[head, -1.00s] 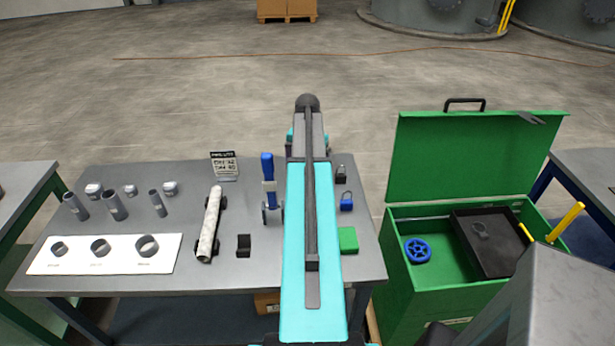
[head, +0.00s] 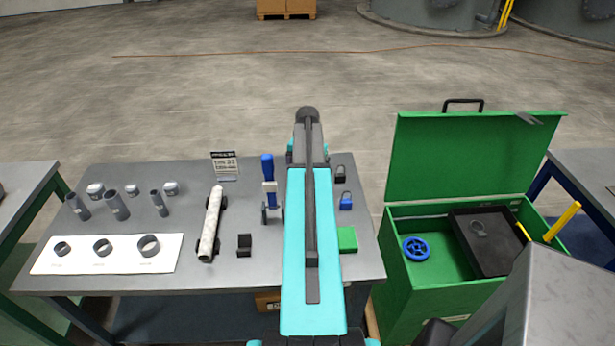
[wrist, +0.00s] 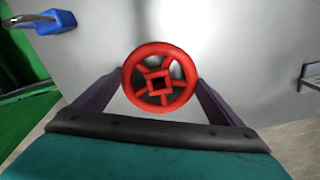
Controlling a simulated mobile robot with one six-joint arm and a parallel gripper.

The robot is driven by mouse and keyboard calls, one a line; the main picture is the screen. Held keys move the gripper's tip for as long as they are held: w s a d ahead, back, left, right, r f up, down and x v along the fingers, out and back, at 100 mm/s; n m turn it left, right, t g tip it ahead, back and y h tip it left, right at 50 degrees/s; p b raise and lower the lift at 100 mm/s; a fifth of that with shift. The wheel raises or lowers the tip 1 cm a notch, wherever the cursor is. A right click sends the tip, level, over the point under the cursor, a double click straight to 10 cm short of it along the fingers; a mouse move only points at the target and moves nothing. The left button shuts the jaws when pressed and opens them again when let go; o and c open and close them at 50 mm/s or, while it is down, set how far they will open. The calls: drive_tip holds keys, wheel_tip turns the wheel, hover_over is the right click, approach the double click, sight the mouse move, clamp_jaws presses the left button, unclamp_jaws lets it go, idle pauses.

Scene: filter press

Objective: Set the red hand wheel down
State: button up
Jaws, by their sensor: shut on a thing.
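The red hand wheel (wrist: 141,62), a spoked ring with a square hub, is between the fingers of my gripper (wrist: 160,85) in the wrist view. My gripper is shut on it, with a finger at either side of the rim. The grey metal bench top (wrist: 225,40) shows behind the wheel. I cannot tell whether the wheel touches it. In the head view my arm hides the gripper and the red wheel over the right part of the bench (head: 110,185).
A blue padlock (head: 346,201) and a green block (head: 347,239) lie right of my arm. The open green box (head: 395,285) at the right holds a blue wheel (head: 416,248) and a black tray (head: 490,255).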

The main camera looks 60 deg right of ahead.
drive_tip(key=o, duration=1)
drive_tip(key=shift+r, duration=0.2)
drive_tip(key=shift+r+b, duration=1.85)
drive_tip(key=shift+r, duration=4.1)
drive_tip(key=shift+f, duration=0.1)
